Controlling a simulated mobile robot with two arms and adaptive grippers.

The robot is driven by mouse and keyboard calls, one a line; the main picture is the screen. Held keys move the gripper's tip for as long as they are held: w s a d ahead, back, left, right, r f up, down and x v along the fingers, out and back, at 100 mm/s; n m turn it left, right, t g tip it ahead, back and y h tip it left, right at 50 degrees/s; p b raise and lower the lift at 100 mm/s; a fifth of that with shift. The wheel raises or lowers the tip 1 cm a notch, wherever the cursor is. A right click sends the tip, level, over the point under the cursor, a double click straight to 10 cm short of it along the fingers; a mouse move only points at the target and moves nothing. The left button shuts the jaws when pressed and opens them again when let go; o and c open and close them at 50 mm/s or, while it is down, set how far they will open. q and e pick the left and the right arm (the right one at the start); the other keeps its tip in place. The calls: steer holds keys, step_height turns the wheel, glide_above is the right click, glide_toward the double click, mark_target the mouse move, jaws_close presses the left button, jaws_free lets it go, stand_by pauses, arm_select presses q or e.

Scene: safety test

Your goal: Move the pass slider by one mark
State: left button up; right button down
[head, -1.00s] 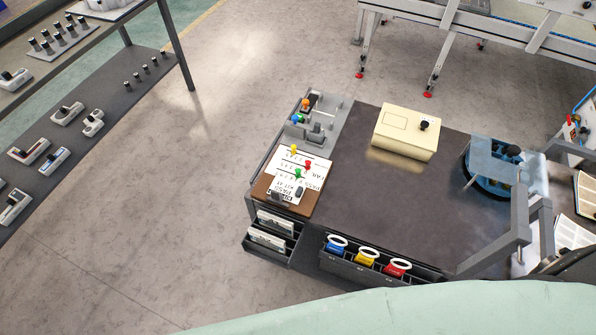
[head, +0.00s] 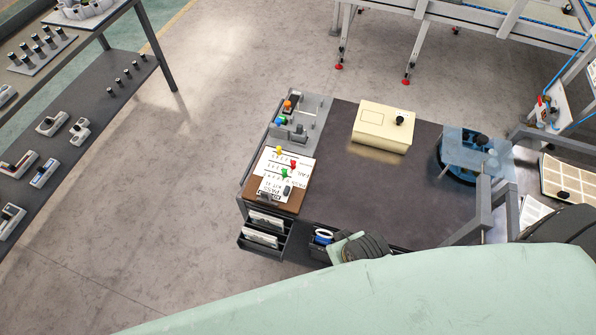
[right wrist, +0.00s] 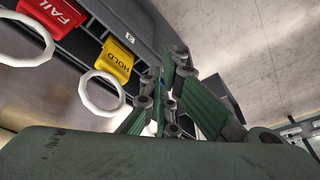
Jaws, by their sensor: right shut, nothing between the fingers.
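A brown board (head: 291,204) with white printed sheets lies at the bench's left front. A green knob (head: 284,174), a yellow knob (head: 279,151) and a red knob (head: 293,165) stand on it. The green knob is nearest the PASS lettering; the mark it points to is too small to read. My right gripper (right wrist: 165,85) is shut and empty in the right wrist view, close to the front of the bench tag tray and apart from the board. In the head view its fingers are hidden. My left gripper is not in view.
A yellow HOLD tag (right wrist: 117,60) and a red FAIL tag (right wrist: 55,15) with white rings hang near the right gripper. A blue tag (head: 323,237) shows beside my arm. A cream box (head: 382,128) sits on the dark bench top (head: 345,190), whose middle is clear.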

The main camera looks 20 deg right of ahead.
step_height(320, 180, up, 7)
steer(key=w+p, duration=0.1)
steer(key=m+t+y+p, duration=0.15)
steer(key=m+t, duration=0.65)
steer(key=m, duration=0.9)
glide_toward(298, 182)
steer(key=a+r+v, duration=0.1)
steer(key=v, duration=0.5)
steer(key=shift+m+h, duration=0.25)
steer(key=shift+m, duration=0.15)
steer(key=b+x, duration=0.7)
steer(key=x, duration=0.3)
steer(key=shift+w+d+f, duration=0.15)
steer(key=shift+w+f, duration=0.1)
steer(key=shift+w, duration=0.05)
steer(key=w+b, duration=0.2)
steer(key=w, duration=0.1)
steer(key=shift+w+a, duration=0.15)
steer(key=shift+a, duration=0.1)
steer(key=shift+w, duration=0.45)
